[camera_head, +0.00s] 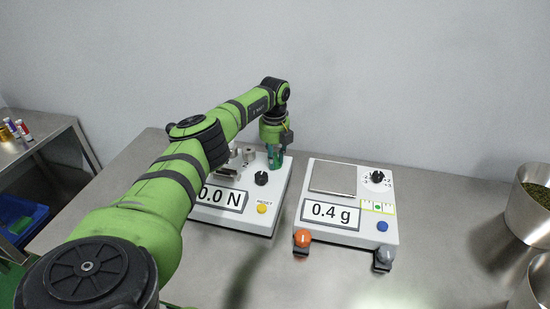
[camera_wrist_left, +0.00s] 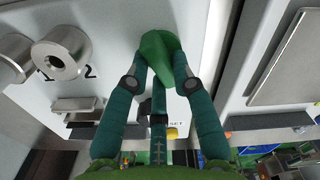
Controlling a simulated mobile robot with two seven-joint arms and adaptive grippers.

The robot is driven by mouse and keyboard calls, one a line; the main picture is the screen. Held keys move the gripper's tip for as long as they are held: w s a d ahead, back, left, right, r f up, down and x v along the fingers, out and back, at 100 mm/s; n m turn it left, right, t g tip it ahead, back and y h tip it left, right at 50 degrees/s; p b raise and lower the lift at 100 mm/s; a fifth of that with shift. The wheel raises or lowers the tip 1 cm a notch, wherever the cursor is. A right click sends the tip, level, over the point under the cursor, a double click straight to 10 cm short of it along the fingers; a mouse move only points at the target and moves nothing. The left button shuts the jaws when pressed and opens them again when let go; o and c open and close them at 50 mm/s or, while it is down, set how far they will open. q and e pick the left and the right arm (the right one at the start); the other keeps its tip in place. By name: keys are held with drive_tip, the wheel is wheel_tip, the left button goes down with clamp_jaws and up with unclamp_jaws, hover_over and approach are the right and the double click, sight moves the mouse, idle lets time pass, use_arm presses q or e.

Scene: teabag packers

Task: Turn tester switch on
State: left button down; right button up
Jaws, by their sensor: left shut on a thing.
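The tester (camera_head: 279,196) is a white box on the table, with a display (camera_head: 221,198) reading 0.0 N. It has a black knob (camera_head: 261,178) and a yellow RESET button (camera_head: 262,208). My left gripper (camera_head: 275,157) points down at the tester's back right corner. In the left wrist view, its teal fingers are closed around a green knob-like piece (camera_wrist_left: 163,57) on the white top of the tester (camera_wrist_left: 112,18). It appears to be the switch. The fingers partly cover it, so its exact setting is hard to read. My right gripper is not in view.
A scale (camera_head: 348,240) reading 0.4 g stands just right of the tester, with a narrow gap between. Metal cylinders (camera_wrist_left: 62,52) rise from the tester left of the gripper. Steel containers (camera_head: 528,215) stand at the right edge. A side table (camera_head: 40,135) is at the left.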

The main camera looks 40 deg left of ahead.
use_arm(q)
drive_tip(key=shift+a+m+b, duration=0.15)
drive_tip(key=shift+m+b, duration=0.15)
drive_tip(key=shift+m, duration=2)
drive_tip(key=c, duration=1)
unclamp_jaws()
drive_tip(key=shift+c, duration=0.2)
drive_tip(key=shift+r, duration=0.1)
wheel_tip(320, 180, up, 12)
